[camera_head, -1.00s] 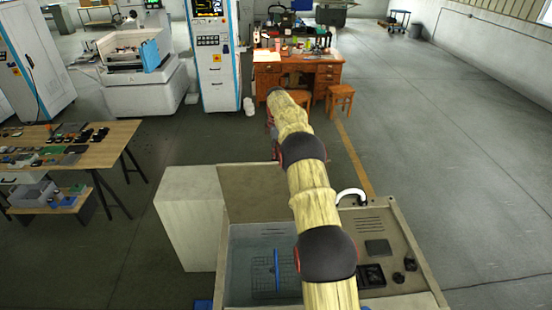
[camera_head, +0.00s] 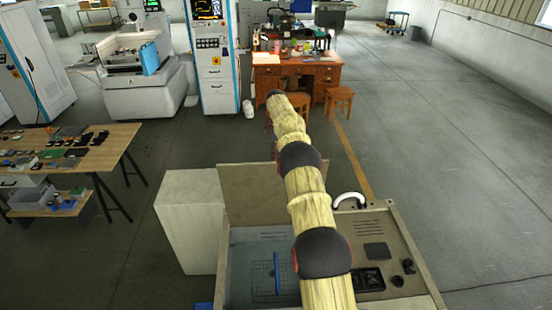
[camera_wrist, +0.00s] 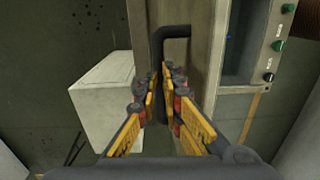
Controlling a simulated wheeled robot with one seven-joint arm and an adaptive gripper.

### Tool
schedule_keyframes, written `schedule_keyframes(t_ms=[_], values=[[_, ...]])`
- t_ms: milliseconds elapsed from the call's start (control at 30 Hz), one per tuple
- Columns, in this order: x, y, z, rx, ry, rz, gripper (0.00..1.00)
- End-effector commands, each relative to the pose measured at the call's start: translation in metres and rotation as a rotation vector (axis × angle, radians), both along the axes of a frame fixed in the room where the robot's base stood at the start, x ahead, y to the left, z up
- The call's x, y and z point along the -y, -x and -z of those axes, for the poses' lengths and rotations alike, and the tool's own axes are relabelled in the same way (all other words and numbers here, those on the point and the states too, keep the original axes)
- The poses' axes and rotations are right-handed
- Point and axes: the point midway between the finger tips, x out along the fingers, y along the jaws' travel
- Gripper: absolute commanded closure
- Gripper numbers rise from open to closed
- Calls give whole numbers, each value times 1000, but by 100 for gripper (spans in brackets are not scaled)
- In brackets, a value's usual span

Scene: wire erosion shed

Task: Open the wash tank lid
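The wash tank (camera_head: 240,290) stands at the bottom of the head view. Its beige lid (camera_head: 255,192) stands raised at the far edge, and a wire basket with a blue handle (camera_head: 277,270) shows inside. In the wrist view, a black bar handle (camera_wrist: 158,50) sits on a beige panel (camera_wrist: 203,50) that appears to be the lid. My gripper (camera_wrist: 172,75) is at this handle with its fingers apart, and the bar runs down between or just behind them. I cannot tell whether they touch it. My arm hides the gripper in the head view.
A workbench with parts (camera_head: 110,150) is at left, a wooden desk (camera_head: 300,75) and stools behind. The floor at right is clear.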

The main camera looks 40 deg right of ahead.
Motion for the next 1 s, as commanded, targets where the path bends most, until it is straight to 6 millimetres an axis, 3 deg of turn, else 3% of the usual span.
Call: schedule_keyframes(t_ms=[33,333,633,767,1000], values=[[-6,10,33,-44,-25,-1,88],[-6,10,32,-43,-24,0,71],[-6,9,29,-40,-23,0,70],[-5,8,16,-36,-21,0,70],[-3,5,-37,-28,-15,0,70]])
